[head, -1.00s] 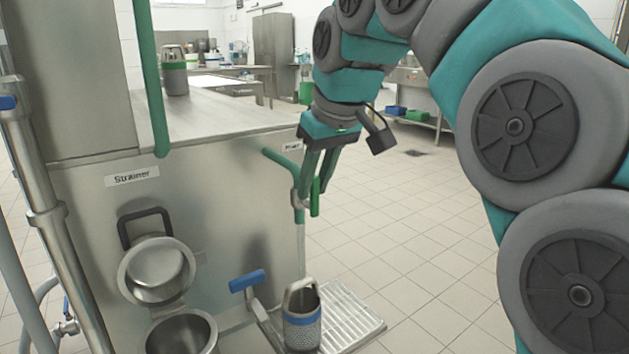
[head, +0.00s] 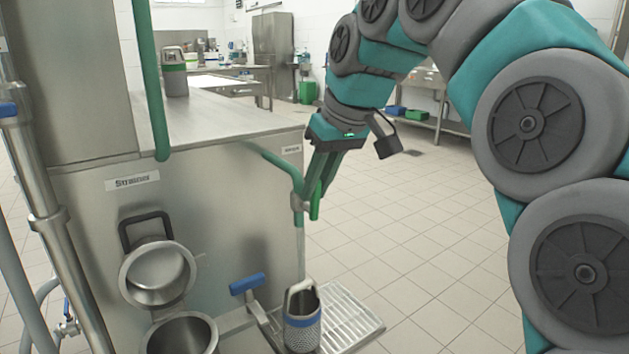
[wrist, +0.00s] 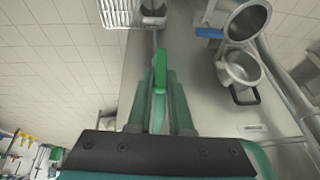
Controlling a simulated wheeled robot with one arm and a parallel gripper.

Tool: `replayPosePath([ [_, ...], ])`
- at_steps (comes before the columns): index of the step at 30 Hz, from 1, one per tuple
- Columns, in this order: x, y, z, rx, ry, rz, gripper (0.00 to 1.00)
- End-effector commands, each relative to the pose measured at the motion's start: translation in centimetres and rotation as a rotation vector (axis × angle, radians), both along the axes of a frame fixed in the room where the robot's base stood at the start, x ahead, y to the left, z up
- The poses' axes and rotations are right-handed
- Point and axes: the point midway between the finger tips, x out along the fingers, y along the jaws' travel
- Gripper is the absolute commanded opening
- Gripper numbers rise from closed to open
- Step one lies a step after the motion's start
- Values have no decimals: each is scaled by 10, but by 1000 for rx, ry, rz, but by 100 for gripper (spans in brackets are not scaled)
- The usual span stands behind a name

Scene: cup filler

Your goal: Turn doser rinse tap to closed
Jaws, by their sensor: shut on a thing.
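The rinse tap (head: 300,203) hangs at the end of a green pipe on the right corner of the steel machine. Its green handle (head: 316,200) points down beside the grey tap body. My gripper (head: 319,182) reaches down from above and is shut on this handle. In the wrist view, the green handle (wrist: 160,72) stands between the two fingers of my gripper (wrist: 160,100). A pale thin vertical line, which looks like a water stream, runs from under the tap towards a perforated metal container (head: 302,325). The fingers partly hide the handle's upper end.
A drain grate (head: 345,312) lies under the container. A blue-handled lever (head: 247,283) stands to its left. An open round strainer housing (head: 157,275) is on the machine front, below the "Strainer" label (head: 132,182).

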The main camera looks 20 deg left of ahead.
Motion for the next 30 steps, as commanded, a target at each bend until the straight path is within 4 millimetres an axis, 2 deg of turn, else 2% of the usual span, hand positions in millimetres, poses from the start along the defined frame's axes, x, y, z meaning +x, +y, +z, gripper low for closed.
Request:
replayPosePath([
  [13,15,-12,-2,256,299,-4,0],
  [30,28,-23,-23,608,711,-2,0],
])
